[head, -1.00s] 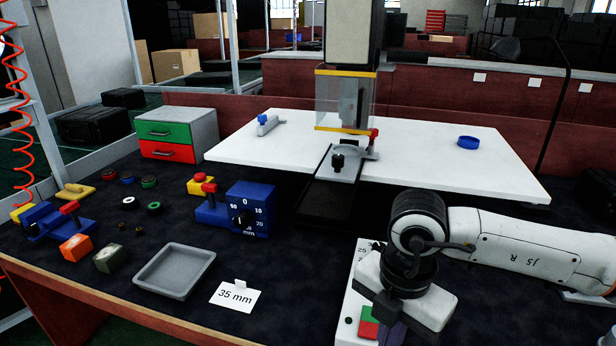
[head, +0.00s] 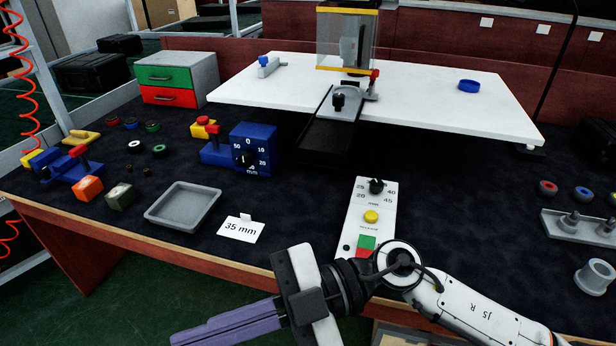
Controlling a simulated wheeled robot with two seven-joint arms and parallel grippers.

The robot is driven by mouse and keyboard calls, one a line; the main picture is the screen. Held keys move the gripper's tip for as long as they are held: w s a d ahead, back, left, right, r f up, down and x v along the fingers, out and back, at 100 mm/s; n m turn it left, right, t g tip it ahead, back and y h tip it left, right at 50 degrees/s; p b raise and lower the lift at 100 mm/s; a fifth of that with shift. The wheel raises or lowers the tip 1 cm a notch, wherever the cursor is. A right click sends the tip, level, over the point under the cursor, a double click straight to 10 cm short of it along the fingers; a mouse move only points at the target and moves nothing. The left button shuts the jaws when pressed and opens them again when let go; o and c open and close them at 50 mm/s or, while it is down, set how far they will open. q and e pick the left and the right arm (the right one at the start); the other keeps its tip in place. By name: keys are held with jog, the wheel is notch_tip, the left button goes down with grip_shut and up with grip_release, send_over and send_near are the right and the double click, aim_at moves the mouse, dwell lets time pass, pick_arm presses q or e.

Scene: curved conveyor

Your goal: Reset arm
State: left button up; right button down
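My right arm (head: 460,305) comes in from the lower right. Its gripper (head: 190,336) points left at the bottom edge, with purple fingers in front of the bench's front edge and partly cut off by the frame. No object shows in the fingers, and their gap cannot be made out. My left gripper is out of view. The control panel (head: 353,222) with a black dial, a yellow button and a red-green switch lies just beyond my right wrist. The 35 mm card (head: 240,229) lies left of the panel.
A grey tray (head: 183,206), a blue dial fixture (head: 253,150) and several small parts sit on the left bench. A white table (head: 440,110) with a press stands at the back. A grey holder (head: 580,228) and a cup (head: 594,277) are at right. The dark middle right is clear.

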jog(key=w+d+r+m+t+y, duration=0.2)
jog(key=w+d+m+t+y, duration=0.25)
jog(key=w+m+t, duration=0.85)
jog(key=w+d+f+m+t+h, duration=0.3)
jog(key=d+f+m+t+h, duration=0.7)
jog(key=f, duration=0.4)
jog(key=s+d+f+m+g+h, duration=0.1)
jog(key=s+d+f+g+h, duration=0.1)
jog(key=f, duration=0.6)
jog(key=s+d+f+m+g+h, duration=0.2)
jog(key=s+d+f+g+h, duration=0.1)
jog(key=s+d+f, duration=0.4)
jog(key=s+d+f+m+g+h, duration=0.1)
jog(key=s+d+f+g+h, duration=0.2)
jog(key=s+d+f, duration=0.2)
jog(key=s+f, duration=0.3)
jog(key=f, duration=0.1)
jog(key=shift+f+g, duration=0.4)
